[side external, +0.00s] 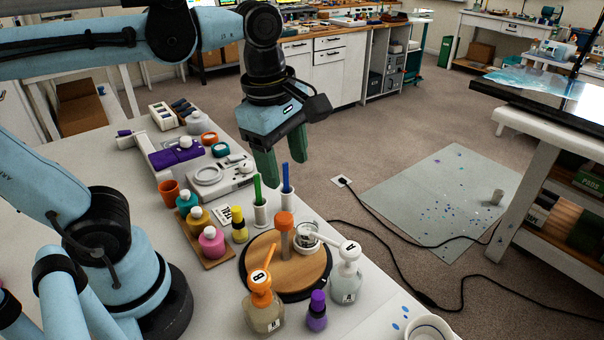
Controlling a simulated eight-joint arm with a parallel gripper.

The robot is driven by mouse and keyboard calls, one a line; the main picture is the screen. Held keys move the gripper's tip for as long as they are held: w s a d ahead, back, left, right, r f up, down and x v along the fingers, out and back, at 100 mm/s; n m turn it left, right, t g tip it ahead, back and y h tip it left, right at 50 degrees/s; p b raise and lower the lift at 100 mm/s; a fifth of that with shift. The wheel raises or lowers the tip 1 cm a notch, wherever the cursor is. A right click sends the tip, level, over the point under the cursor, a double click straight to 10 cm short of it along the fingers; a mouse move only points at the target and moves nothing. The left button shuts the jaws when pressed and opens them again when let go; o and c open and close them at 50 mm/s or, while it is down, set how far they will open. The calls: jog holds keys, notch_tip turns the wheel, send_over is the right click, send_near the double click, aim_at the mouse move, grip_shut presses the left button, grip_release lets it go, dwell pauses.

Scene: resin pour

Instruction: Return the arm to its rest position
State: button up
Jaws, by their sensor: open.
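My gripper (285,155) hangs from my light blue arm above the back right part of the white bench (378,292). Its green fingers point down and stand apart, with nothing visible between them. It is above and behind two white holders, one with a green stick (258,190) and one with a blue stick (287,178). A round wooden turntable (305,270) stands in front of them. It bears an orange-topped wooden post (284,222) and a small clear cup (308,233).
Pump bottle B (264,312), pump bottle A (346,286) and a purple bottle (317,312) stand at the turntable's front. Several small coloured bottles (211,242) stand to its left. A white scale (222,177) lies behind them. Open floor (375,140) lies right of the bench.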

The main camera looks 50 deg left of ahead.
jog(key=w+a+f+m+t, duration=0.1)
jog(key=a+f+m+t, duration=0.1)
jog(key=m, duration=0.8)
jog(key=w+a+f+m+t, duration=0.1)
jog(key=a+f+m+t, duration=0.1)
jog(key=m, duration=0.8)
notch_tip(320, 180, down, 2)
jog(key=shift+w+t, duration=0.25)
jog(key=shift+t, duration=0.45)
jog(key=shift+o, duration=0.9)
jog(key=shift+m, duration=0.5)
jog(key=shift+o, duration=1.2)
jog(key=shift+w+a, duration=0.1)
jog(key=shift+a, duration=0.15)
jog(key=o, duration=0.3)
jog(key=a+r+g, duration=0.1)
jog(key=a, duration=0.1)
jog(key=a+r+g, duration=0.1)
jog(key=a, duration=0.1)
jog(key=w+a+r+g+h, duration=0.1)
jog(key=a, duration=0.1)
jog(key=shift+w+a+r+n, duration=0.1)
jog(key=shift+a+r+n, duration=0.15)
jog(key=shift+a+n, duration=0.05)
jog(key=a+r+g+h, duration=0.2)
jog(key=a+r+h, duration=0.1)
jog(key=a, duration=0.4)
jog(key=x, duration=0.9)
jog(key=shift+w+d+f, duration=0.1)
jog(key=shift+f, duration=0.1)
